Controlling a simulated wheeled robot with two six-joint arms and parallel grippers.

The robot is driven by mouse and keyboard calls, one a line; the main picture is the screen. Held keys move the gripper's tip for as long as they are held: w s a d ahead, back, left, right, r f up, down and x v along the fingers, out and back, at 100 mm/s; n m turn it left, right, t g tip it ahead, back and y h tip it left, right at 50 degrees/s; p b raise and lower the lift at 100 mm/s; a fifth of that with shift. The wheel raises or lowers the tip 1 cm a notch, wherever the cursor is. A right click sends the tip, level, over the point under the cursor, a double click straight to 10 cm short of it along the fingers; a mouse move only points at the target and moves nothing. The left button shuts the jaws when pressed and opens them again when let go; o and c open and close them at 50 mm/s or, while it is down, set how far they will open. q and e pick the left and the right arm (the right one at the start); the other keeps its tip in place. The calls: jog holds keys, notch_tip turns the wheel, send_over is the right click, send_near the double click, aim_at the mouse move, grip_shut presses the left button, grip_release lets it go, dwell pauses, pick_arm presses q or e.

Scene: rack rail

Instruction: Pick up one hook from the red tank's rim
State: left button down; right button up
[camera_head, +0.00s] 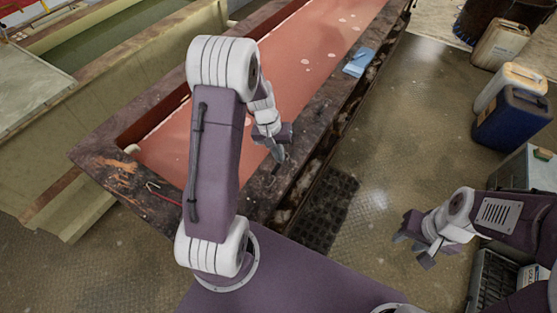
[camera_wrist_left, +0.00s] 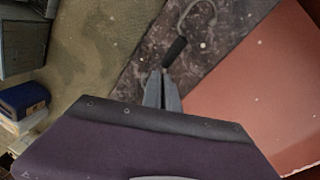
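The red tank (camera_head: 262,113) runs diagonally across the head view, with a dark, stained rim (camera_head: 330,98). My left gripper (camera_head: 278,157) is low over its near-side rim. In the left wrist view, its fingers (camera_wrist_left: 163,78) are close together at the end of a hook's black handle (camera_wrist_left: 174,52). The hook's grey curved wire (camera_wrist_left: 184,18) extends beyond it over the rim; whether it touches the rim is unclear. Another hook (camera_head: 163,193), pale with a red part, lies at the rim's near left corner, partly behind my left arm. My right gripper (camera_head: 412,248) is open and empty above the floor.
A light blue cloth (camera_head: 358,62) lies on the rim further back. A dark grating (camera_head: 330,208) lies on the floor beside the tank. Blue (camera_head: 511,120) and pale (camera_head: 499,44) canisters stand at the right. Another tank (camera_head: 60,140) is at the left.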

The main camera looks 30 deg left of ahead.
pick_arm(q)
jog(key=d+r+b, duration=0.1)
jog(key=d+r, duration=0.7)
jog(key=d, duration=0.3)
jog(key=shift+s+d, duration=0.3)
jog(key=shift+s, duration=0.05)
